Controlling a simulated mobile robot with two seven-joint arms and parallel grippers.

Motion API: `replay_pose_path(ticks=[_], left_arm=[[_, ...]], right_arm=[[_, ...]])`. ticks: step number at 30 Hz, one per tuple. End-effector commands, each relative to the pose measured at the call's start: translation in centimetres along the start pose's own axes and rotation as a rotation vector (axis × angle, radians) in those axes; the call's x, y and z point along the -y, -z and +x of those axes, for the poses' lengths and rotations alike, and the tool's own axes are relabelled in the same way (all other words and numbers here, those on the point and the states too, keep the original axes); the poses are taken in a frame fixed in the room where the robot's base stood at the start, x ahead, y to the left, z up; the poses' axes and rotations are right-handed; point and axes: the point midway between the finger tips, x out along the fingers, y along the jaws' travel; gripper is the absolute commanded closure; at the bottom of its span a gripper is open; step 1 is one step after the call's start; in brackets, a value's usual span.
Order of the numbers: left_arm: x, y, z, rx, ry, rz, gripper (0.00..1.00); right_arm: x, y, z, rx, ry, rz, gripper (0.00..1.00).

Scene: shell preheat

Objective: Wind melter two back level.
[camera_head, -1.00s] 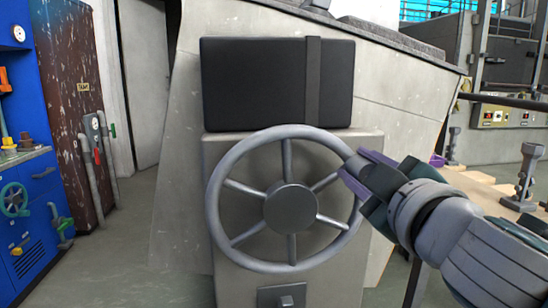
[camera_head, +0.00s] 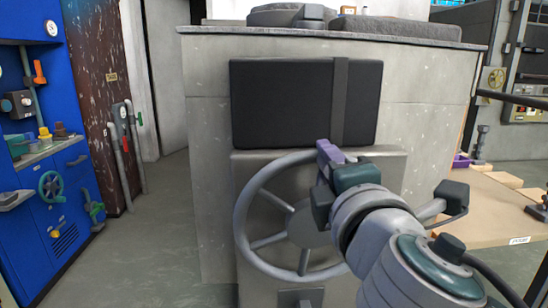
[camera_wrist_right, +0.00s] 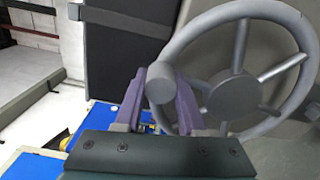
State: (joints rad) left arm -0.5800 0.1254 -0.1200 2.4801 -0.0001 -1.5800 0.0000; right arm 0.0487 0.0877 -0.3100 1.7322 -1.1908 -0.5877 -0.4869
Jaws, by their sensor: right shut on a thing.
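The melter (camera_head: 210,130) is a big pale grey body in the head view. Its top edge slopes only slightly down to the right, and its left side stands nearly upright. A grey spoked handwheel (camera_head: 243,215) stands on a grey pedestal (camera_head: 390,165) in front of it. My right gripper (camera_head: 328,152) is at the top of the wheel rim and covers its right part. My left gripper is not in view.
A black panel (camera_head: 290,103) is above the wheel. At left are a blue cabinet (camera_head: 75,190) with valves and a rusty dark door (camera_head: 90,60). A wooden bench (camera_head: 480,215) is at right. Grey floor (camera_head: 150,235) is clear at left.

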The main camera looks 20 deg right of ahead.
Motion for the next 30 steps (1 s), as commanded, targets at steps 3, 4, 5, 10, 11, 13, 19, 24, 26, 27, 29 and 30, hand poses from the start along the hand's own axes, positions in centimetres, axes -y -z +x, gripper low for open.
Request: replay_pose_path(ticks=[3,4,5,10,11,13,19,24,26,27,29,30], left_arm=[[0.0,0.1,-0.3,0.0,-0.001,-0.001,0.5],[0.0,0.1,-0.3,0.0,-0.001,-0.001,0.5],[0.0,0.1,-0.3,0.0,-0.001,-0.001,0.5],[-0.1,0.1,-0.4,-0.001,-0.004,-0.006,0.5],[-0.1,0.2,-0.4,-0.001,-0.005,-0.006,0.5],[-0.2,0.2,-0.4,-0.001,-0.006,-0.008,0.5],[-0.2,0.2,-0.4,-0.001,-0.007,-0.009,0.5],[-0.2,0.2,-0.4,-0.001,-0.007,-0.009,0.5],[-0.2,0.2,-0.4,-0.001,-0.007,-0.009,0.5],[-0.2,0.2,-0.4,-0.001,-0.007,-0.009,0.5],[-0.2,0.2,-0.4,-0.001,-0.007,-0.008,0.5],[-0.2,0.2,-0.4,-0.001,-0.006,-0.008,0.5]], right_arm=[[-0.6,0.6,0.1,0.0,-0.008,-0.054,1.0],[-0.6,0.7,0.1,0.0,-0.008,-0.065,1.0],[-0.6,0.8,0.1,0.0,-0.009,-0.075,1.0],[-0.7,1.3,0.1,0.0,-0.009,-0.112,1.0],[-0.7,1.3,0.1,0.0,-0.01,-0.116,1.0],[-0.7,1.4,0.1,0.0,-0.01,-0.122,1.0],[-0.7,1.4,0.0,-0.001,-0.011,-0.126,1.0],[-0.7,1.4,0.0,-0.001,-0.011,-0.124,1.0],[-0.7,1.4,0.0,-0.001,-0.011,-0.124,0.57],[-0.7,1.4,0.0,-0.001,-0.011,-0.124,0.52],[-0.6,1.4,0.0,-0.001,-0.009,-0.123,0.46],[-0.6,1.4,0.0,-0.001,-0.008,-0.123,0.41]])
